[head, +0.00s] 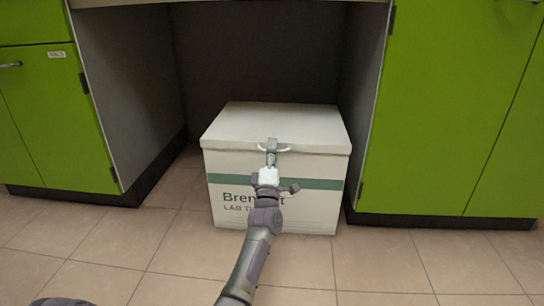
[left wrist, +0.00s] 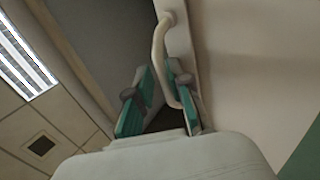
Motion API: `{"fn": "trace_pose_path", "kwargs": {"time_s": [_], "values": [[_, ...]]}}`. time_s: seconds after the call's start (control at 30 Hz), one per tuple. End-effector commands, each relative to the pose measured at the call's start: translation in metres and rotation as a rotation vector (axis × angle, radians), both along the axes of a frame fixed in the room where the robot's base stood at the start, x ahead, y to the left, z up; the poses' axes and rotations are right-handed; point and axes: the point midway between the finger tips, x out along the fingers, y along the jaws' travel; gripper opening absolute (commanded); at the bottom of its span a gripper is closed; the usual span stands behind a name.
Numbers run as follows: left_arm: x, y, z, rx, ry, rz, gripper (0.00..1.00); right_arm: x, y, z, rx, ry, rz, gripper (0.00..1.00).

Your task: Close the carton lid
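The white carton (head: 225,165) with a green stripe stands on the floor. Its pale lid (head: 285,117) lies across the top and looks level; I cannot tell whether a small gap is left under it. A white handle (head: 285,149) sits on the lid's front edge, and it also shows in the left wrist view (left wrist: 159,45). My left gripper (head: 271,147) is at this handle. In the left wrist view its teal-padded fingers (left wrist: 160,98) stand apart, with the handle's bar beside the right finger. Contact is unclear. My right gripper is not in view.
The carton stands at the opening of a dark recess (head: 260,60) under a counter. Green cabinets stand at left (head: 60,110) and right (head: 450,110). The tiled floor (head: 380,265) in front is clear.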

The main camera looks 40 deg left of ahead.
Motion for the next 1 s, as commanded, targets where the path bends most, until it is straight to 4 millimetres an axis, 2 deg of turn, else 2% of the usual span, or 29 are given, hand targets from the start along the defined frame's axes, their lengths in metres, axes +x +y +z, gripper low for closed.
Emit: {"fn": "trace_pose_path", "kwargs": {"time_s": [0.03, 0.2, 0.4, 0.8, 1.0], "values": [[-0.001, 0.000, 0.013, -0.001, -0.009, 0.000, 0.19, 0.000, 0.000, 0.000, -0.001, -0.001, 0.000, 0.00], [-0.001, 0.000, 0.047, 0.000, -0.008, 0.001, 0.19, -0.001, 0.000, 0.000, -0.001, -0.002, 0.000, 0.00], [-0.001, 0.000, 0.071, 0.000, -0.006, 0.001, 0.19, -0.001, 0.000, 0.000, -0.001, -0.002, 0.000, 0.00], [-0.001, 0.000, 0.075, 0.000, -0.004, 0.001, 0.19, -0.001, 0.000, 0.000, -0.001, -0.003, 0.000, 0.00], [-0.004, -0.002, 0.064, 0.000, -0.002, 0.000, 0.19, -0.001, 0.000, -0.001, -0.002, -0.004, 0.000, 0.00]]}}
